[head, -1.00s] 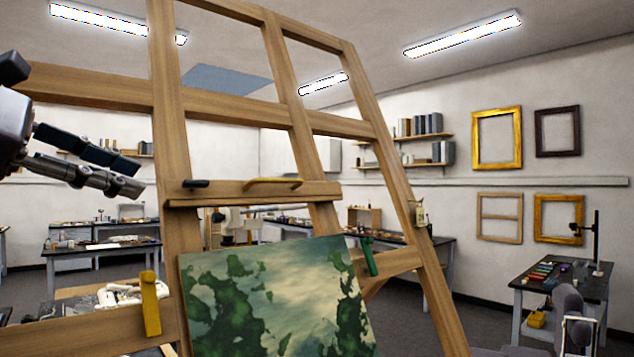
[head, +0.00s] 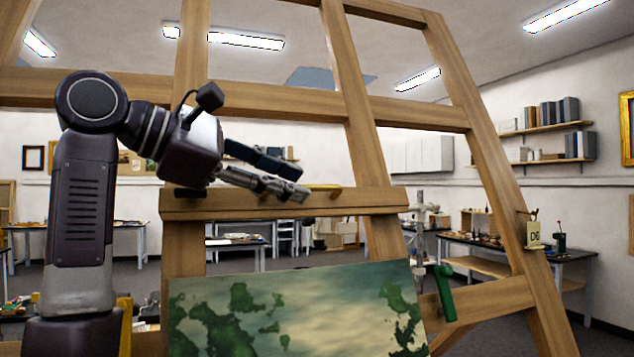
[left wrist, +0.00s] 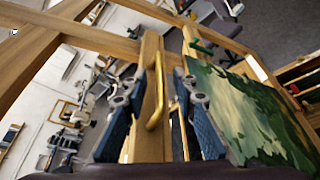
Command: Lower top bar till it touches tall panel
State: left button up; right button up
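The top bar (head: 370,202) is a wooden ledge across the easel, with a brass handle (head: 325,187) on it. The tall panel (head: 300,310) is a green landscape painting below it, with a visible gap between its top edge and the bar. My left gripper (head: 295,180) is open in front of the bar, its fingers by the handle, part of which they hide. In the left wrist view, the brass handle (left wrist: 156,105) lies between the open fingers, with no clear grip on it. The panel (left wrist: 245,115) shows at the right there. My right gripper is not in view.
The easel's wooden frame (head: 360,130) surrounds the bar. A green clamp (head: 445,293) sits at the panel's right side and a yellow piece (head: 125,325) at its left. A dark knob (head: 190,191) is at the bar's left end. Benches stand behind.

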aim_at(313, 189)
pick_arm(q)
jog(key=p+x, duration=0.1)
jog(key=x, duration=0.4)
jog(key=shift+r, duration=0.1)
jog(key=shift+s+a, duration=0.1)
jog(key=shift+a, duration=0.1)
jog(key=shift+c, duration=0.4)
grip_shut()
